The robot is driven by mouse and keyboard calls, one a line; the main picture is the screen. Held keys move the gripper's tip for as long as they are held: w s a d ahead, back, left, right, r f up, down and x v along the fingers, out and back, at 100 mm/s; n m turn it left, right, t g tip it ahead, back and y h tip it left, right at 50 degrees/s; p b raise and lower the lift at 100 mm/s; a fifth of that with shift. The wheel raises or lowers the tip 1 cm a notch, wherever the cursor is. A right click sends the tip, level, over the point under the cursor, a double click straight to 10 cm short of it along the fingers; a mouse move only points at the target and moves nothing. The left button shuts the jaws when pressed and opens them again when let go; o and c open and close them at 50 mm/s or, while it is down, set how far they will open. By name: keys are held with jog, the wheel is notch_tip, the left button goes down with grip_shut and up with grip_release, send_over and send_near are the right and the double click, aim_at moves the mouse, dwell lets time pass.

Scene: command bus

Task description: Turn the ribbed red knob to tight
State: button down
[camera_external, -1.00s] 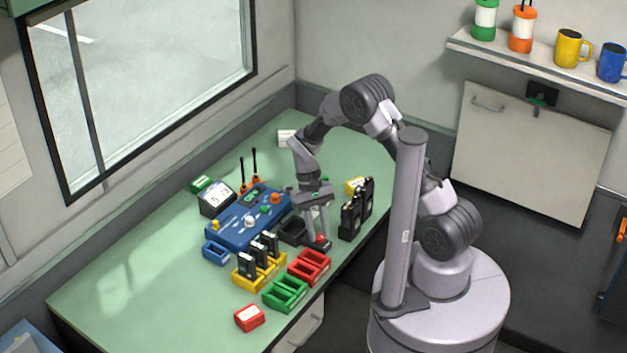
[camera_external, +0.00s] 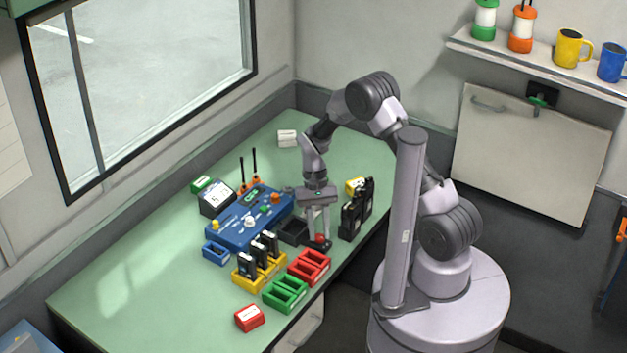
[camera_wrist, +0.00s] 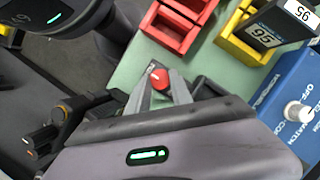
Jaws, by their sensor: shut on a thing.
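The red knob (camera_wrist: 159,79) shows between my fingertips in the wrist view, with a pale pointer mark on its top. It also shows in the external view as a small red spot (camera_external: 320,239) near the table's front edge, on a dark mount. My gripper (camera_external: 318,239) points down over it and is shut on it, one finger on each side. In the wrist view my gripper (camera_wrist: 161,84) covers part of the mount, and scale markings or a "tight" label cannot be read. The knob's ribbing is too small to make out.
A black tray (camera_external: 291,231) stands just left of the knob, and black radios (camera_external: 352,216) stand to the right. Red (camera_external: 309,281), green (camera_external: 286,308) and yellow (camera_external: 246,286) trays are in front. The blue console (camera_external: 217,236) lies behind.

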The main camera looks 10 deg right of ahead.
jog(key=c, duration=1.1)
grip_release()
jog(key=shift+c, duration=0.2)
jog(key=p+v, duration=0.6)
jog(key=v, duration=1.1)
jog(key=shift+w+r, duration=0.15)
